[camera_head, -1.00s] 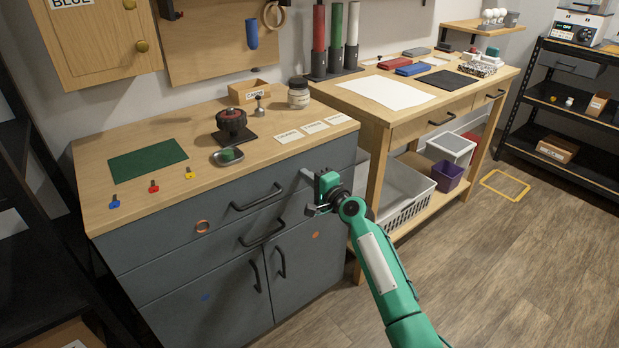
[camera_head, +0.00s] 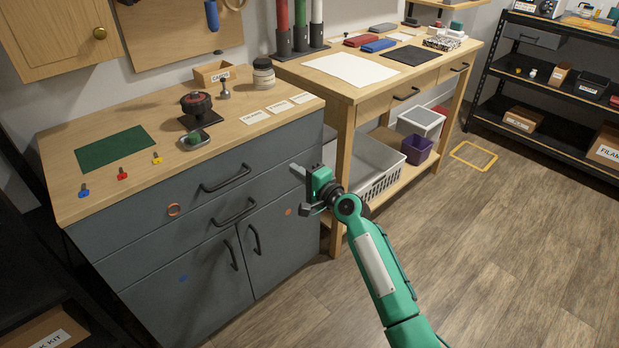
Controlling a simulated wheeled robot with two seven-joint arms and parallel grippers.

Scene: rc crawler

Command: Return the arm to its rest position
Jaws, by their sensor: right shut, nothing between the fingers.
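My right arm is green and comes in from the bottom right of the head view. My left gripper does not show.
The cabinet top holds a green mat (camera_head: 115,148), several small coloured keys, a dark red-topped device (camera_head: 196,104), a small dish (camera_head: 194,141) and a jar (camera_head: 263,74). A workbench (camera_head: 345,92) stands behind right.

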